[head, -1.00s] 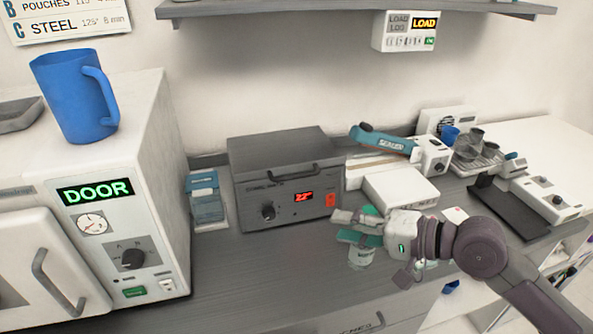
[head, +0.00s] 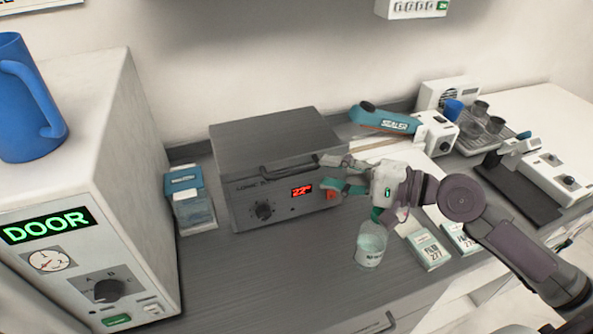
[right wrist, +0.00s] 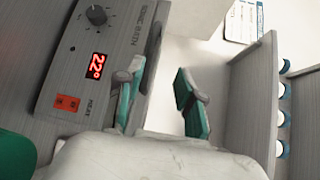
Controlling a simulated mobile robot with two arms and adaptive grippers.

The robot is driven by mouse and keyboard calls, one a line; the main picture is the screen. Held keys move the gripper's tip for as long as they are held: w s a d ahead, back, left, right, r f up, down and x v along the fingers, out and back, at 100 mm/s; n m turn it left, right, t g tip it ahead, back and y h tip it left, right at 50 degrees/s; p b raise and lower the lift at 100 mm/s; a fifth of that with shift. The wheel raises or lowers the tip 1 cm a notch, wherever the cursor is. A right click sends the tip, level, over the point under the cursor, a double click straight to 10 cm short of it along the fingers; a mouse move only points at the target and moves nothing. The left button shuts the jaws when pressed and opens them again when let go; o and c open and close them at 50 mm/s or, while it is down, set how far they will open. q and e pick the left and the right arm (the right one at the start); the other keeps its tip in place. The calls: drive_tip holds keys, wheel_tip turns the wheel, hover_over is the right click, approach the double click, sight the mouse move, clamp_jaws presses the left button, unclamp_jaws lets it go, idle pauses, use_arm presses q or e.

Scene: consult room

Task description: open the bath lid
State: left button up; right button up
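The sonic bath (head: 240,195) is a grey box on the counter with a red "22°" display and a knob on its front. Its flat grey lid (head: 270,140) is shut, with a dark handle (head: 285,171) along the front edge. My right gripper (head: 325,174) is open, with its fingers at the right end of the handle, by the display. In the right wrist view the bath front (right wrist: 75,60) lies left of the spread green-padded fingers (right wrist: 160,82). I cannot tell whether a finger touches the handle. My left gripper is not in view.
The white sterilizer (head: 110,140) with a "DOOR" display stands left, a blue jug (head: 25,105) on top. A teal sealer (head: 385,120) lies behind.

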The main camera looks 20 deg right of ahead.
sight(296, 172)
drive_tip(key=p+x, duration=0.1)
drive_tip(key=x, duration=0.2)
drive_tip(key=f+p+x, duration=0.1)
drive_tip(key=p+x, duration=0.1)
drive_tip(key=x, duration=0.2)
drive_tip(key=shift+w+f, duration=0.15)
drive_tip(key=shift+f, duration=0.05)
drive_tip(key=shift+w+a+f, duration=0.1)
drive_tip(key=shift+w+a, duration=0.1)
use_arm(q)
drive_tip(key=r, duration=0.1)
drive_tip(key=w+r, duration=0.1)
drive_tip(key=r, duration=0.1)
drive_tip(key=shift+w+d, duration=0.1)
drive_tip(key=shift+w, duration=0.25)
use_arm(e)
clamp_jaws()
